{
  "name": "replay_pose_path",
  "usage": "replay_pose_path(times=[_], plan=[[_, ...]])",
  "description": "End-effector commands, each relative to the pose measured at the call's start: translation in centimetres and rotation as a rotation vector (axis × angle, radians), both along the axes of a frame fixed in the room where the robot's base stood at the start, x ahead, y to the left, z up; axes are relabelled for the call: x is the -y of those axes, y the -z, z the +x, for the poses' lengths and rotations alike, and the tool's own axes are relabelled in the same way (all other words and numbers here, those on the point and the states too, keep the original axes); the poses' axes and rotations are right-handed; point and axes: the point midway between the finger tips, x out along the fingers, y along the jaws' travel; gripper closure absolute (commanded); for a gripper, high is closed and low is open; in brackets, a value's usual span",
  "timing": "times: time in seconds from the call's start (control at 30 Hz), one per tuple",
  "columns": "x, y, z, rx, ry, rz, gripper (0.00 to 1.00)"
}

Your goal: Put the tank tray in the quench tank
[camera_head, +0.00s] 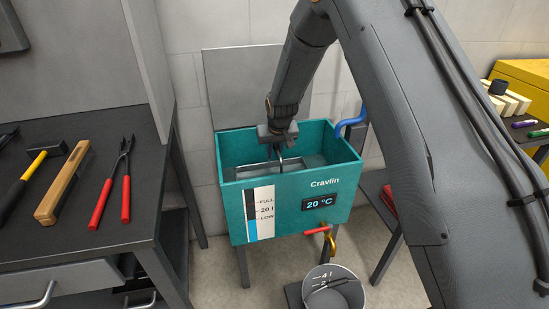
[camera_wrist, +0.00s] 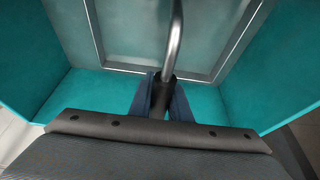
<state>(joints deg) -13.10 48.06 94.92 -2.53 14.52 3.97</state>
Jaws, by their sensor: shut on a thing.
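The quench tank (camera_head: 237,197) is a teal open-topped box on legs, with a level gauge and a display reading 20 °C. The tank tray (camera_head: 256,169) is a grey metal tray that shows inside the tank's opening. In the wrist view the tray (camera_wrist: 135,38) lies between the teal tank walls (camera_wrist: 40,85), with a bent metal handle (camera_wrist: 176,40) rising from it. My gripper (camera_head: 280,158) reaches down into the tank's mouth. In the wrist view my gripper (camera_wrist: 163,97) is shut on the handle. I cannot tell whether the tray touches the tank's bottom.
A dark bench (camera_head: 110,175) at left holds a hammer (camera_head: 40,165), a wooden-handled tool (camera_head: 63,182) and red-handled tongs (camera_head: 112,190). A bucket (camera_head: 345,288) stands below the tank's red-handled tap (camera_head: 317,230).

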Motion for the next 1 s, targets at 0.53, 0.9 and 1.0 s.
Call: replay_pose_path(times=[0.53,0.9,1.0], plan=[[0.0,2.5,0.1,0.002,0.000,0.000,1.00],[0.0,3.3,0.1,0.002,0.000,0.000,1.00],[0.0,3.4,0.0,0.000,0.000,0.000,0.78]])
